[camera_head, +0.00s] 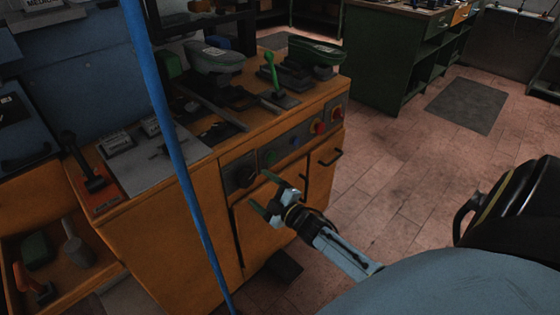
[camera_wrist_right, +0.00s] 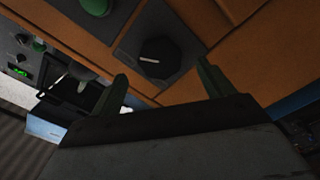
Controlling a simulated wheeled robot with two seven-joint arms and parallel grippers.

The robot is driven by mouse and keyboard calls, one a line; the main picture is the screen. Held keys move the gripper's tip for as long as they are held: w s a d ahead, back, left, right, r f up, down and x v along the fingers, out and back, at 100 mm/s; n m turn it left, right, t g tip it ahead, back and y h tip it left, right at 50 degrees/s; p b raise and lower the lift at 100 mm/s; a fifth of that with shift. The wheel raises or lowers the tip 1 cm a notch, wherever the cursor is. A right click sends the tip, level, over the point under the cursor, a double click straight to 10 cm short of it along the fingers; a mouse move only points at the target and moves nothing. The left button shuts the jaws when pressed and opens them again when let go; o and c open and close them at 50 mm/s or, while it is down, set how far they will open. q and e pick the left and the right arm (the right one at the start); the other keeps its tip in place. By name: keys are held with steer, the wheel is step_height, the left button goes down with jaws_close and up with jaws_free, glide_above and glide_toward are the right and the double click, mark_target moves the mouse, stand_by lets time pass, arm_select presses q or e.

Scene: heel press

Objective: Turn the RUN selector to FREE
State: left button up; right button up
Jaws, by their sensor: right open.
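A black selector knob (camera_head: 243,175) sits on a dark square plate at the left end of the grey control strip on the orange cabinet (camera_head: 170,250). Its lettering is too small to read. The wrist view shows the knob (camera_wrist_right: 159,57) with a pale pointer mark, beyond and between my fingertips. My right gripper (camera_head: 262,193) is open and empty, in front of the cabinet, just right of and below the knob in the head view. In the right wrist view, the open fingers (camera_wrist_right: 163,76) appear apart from the knob. My left gripper is not in view.
Green, blue, red and yellow-backed controls (camera_head: 318,127) continue right along the strip. A blue pole (camera_head: 180,165) crosses in front of the cabinet at left. A door handle (camera_head: 331,158) juts out at right. A green lever (camera_head: 272,72) stands on top.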

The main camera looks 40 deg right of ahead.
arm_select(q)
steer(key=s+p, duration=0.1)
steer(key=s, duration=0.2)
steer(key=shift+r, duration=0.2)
arm_select(e)
steer(key=s, duration=0.8)
steer(key=shift+s+d, duration=0.25)
steer(key=shift+d, duration=0.05)
